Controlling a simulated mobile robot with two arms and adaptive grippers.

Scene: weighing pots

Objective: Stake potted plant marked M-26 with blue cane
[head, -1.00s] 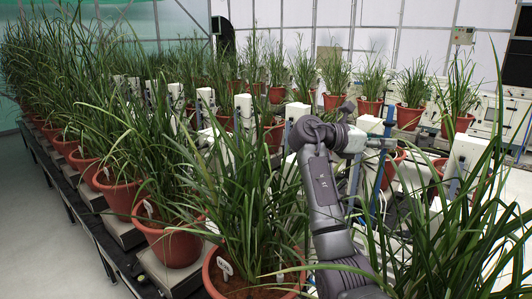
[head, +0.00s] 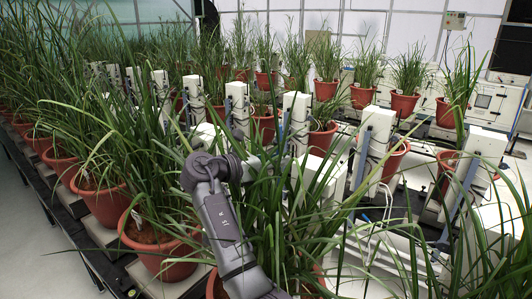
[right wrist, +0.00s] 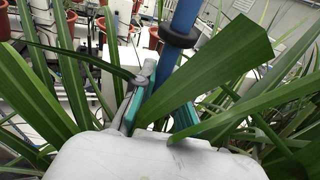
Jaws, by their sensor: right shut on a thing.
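My right gripper (right wrist: 160,108) shows in the right wrist view with its teal finger pads among long green leaves. It is shut on the blue cane (right wrist: 187,18), which rises between the fingers and carries a dark collar; a broad leaf hides part of the grip. In the head view my right arm reaches in from the bottom centre, and leaves hide its gripper. A potted plant (head: 165,262) with a white tag (head: 137,219) stands left of the arm. No tag reads clearly, so I cannot tell which plant is M-26. My left gripper is out of view.
Rows of plants in terracotta pots stand on a dark bench (head: 60,220). White boxes on posts (head: 372,140) rise between them. Dense leaves surround my right arm. Pale floor (head: 25,245) is free at the left.

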